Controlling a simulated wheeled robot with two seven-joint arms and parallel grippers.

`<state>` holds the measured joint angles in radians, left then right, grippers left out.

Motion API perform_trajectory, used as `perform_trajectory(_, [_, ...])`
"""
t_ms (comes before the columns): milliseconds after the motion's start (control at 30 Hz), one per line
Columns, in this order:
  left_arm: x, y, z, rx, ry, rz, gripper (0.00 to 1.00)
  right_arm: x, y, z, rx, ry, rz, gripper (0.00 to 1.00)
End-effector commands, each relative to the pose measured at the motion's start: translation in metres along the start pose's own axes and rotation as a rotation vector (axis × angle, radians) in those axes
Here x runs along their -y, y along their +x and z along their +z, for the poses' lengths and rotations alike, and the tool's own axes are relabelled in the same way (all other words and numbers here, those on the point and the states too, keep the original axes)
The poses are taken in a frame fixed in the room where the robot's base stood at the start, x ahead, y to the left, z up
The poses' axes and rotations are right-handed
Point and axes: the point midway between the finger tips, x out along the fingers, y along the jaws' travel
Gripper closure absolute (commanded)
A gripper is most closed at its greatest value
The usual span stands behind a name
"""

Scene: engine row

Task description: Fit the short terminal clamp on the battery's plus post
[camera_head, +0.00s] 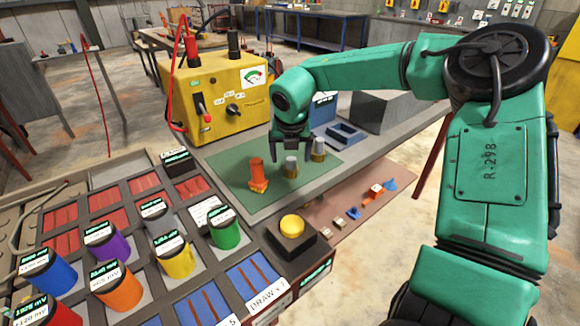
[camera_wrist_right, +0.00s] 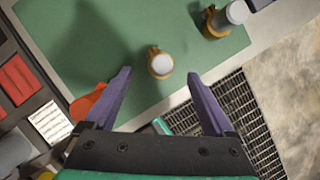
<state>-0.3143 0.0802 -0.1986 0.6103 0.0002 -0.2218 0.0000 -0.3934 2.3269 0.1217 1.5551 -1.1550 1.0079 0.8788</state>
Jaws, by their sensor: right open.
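Three small upright pieces stand on the green mat (camera_head: 225,170). The orange one (camera_head: 258,175) is at the left; in the right wrist view it shows partly behind a finger (camera_wrist_right: 86,103). The short grey-topped piece with a brass collar (camera_head: 291,167) is in the middle (camera_wrist_right: 160,62). A taller similar one (camera_head: 318,150) is at the right (camera_wrist_right: 226,20). My right gripper (camera_head: 292,150) is open and empty, pointing down above the middle piece, which shows between its fingertips (camera_wrist_right: 160,74). I cannot make out the battery or its plus post for certain. My left gripper is not in view.
A yellow meter box (camera_head: 222,95) stands behind the mat. A blue tray (camera_head: 345,134) and grey box (camera_head: 385,113) are at the back right. A yellow button (camera_head: 292,226) and a rack of coloured cylinders (camera_head: 175,257) are in front. Small parts lie on a lower brown surface (camera_head: 330,208).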

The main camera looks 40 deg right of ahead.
Motion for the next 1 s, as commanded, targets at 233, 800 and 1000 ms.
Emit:
perform_trajectory(233, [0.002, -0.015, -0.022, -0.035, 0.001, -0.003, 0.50, 0.002, 0.040, 0.004, -0.004, 0.001, -0.001, 0.11])
perform_trajectory(800, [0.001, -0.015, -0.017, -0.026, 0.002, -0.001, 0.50, 0.001, 0.055, 0.004, 0.001, 0.001, 0.003, 1.00])
perform_trajectory(1000, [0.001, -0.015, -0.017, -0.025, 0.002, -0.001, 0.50, 0.001, 0.054, 0.004, 0.002, 0.001, 0.003, 1.00])
